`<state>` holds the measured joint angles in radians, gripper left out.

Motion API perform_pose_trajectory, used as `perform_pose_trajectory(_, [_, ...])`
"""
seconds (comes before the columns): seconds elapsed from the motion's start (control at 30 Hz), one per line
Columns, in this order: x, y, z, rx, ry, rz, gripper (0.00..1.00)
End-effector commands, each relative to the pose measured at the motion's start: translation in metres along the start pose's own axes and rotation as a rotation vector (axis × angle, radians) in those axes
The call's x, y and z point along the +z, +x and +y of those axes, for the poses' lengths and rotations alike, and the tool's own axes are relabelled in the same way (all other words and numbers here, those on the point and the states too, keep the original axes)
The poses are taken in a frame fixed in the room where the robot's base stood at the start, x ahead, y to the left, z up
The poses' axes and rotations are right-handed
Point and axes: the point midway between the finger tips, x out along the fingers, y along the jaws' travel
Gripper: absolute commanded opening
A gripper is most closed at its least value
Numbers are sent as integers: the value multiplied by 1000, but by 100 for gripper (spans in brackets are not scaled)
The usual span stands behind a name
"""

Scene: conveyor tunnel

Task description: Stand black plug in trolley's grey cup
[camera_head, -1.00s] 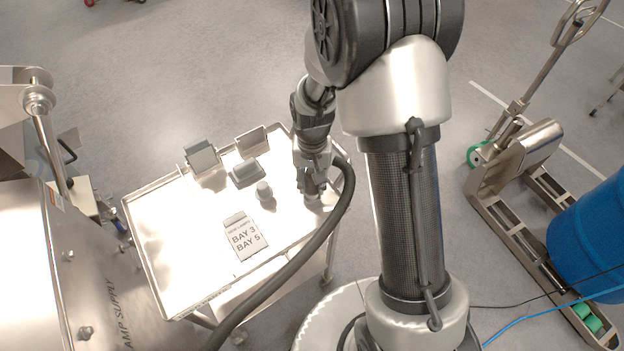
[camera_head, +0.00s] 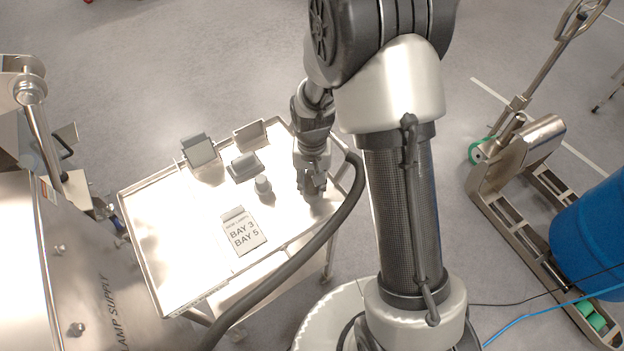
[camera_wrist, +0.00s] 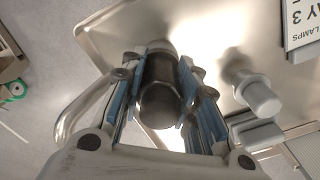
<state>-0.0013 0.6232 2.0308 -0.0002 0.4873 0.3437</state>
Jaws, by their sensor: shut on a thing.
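A paler grey round shape, perhaps the grey cup (camera_wrist: 159,46), shows just beyond the plug. I cannot tell whether the plug is inside it or only above it. In the head view the fingers hide most of the plug.
A small grey stepped knob (camera_head: 262,185) stands left of my gripper and shows in the wrist view (camera_wrist: 258,95). Beyond are a grey block (camera_head: 244,166) and two upright plates. A BAY 3 / BAY 5 sign (camera_head: 243,234) lies nearer. A blue drum (camera_head: 592,235) stands right.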

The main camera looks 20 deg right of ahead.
Motion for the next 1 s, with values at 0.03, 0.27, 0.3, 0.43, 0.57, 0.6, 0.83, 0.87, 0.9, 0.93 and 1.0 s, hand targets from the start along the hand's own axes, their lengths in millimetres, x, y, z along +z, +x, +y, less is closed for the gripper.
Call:
perform_pose_trajectory(0.03, [0,4,0,0,0,0,0])
perform_pose_trajectory(0.27, [0,2,0,0,0,1,33])
perform_pose_trajectory(0.3, [0,2,0,0,0,1,36])
perform_pose_trajectory(0.43, [0,2,0,0,0,1,45])
perform_pose_trajectory(0.57, [0,2,0,0,0,1,52])
perform_pose_trajectory(0.6, [0,2,0,0,0,1,52])
perform_pose_trajectory(0.83, [0,1,0,0,0,0,52])
perform_pose_trajectory(0.87, [0,1,0,0,0,1,52])
perform_pose_trajectory(0.9, [-1,-1,0,-1,0,2,52])
perform_pose_trajectory(0.93, [-1,-4,0,-1,0,3,52])
perform_pose_trajectory(1.0, [-1,-12,0,-1,0,4,52])
